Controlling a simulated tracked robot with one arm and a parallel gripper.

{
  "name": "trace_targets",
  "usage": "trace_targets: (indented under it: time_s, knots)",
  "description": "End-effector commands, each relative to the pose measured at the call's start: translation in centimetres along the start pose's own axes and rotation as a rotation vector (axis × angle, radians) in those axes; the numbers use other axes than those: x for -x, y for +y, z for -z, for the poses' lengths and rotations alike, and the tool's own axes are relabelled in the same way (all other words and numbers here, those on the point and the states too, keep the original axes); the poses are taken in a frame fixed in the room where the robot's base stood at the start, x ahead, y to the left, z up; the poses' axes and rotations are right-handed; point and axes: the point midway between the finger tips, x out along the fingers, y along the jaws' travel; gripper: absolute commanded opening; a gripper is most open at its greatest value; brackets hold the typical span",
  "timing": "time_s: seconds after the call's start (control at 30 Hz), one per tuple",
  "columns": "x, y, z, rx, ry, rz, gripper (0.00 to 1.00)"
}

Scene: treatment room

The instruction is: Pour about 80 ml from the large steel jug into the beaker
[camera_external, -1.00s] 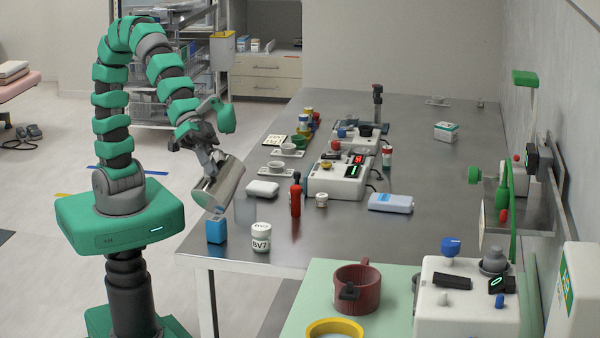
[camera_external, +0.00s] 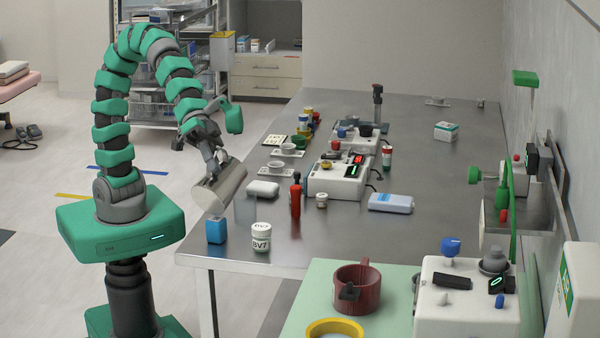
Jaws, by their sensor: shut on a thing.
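The large steel jug (camera_external: 222,187) is in my gripper (camera_external: 215,162), which is shut on it. The jug is tilted strongly, its lower-left end pointing down toward the table's near left corner. A small blue box-shaped object (camera_external: 216,231) stands just below that end, with a small gap between them. No liquid stream is clear, and the jug's contents are hidden.
A white jar marked BV7 (camera_external: 261,238) and a red bottle (camera_external: 295,197) stand right of the jug. A white device (camera_external: 340,178) stands farther right. The steel table (camera_external: 400,240) has clear room in its middle.

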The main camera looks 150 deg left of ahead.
Motion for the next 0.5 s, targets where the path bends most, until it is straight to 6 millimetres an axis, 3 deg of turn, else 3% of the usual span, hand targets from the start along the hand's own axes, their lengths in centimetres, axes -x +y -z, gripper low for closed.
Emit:
trace_targets:
  time_s: [0.5]
  knots:
    - [0.22, -0.35, 0.24, 0.034, 0.005, -0.033, 0.00]
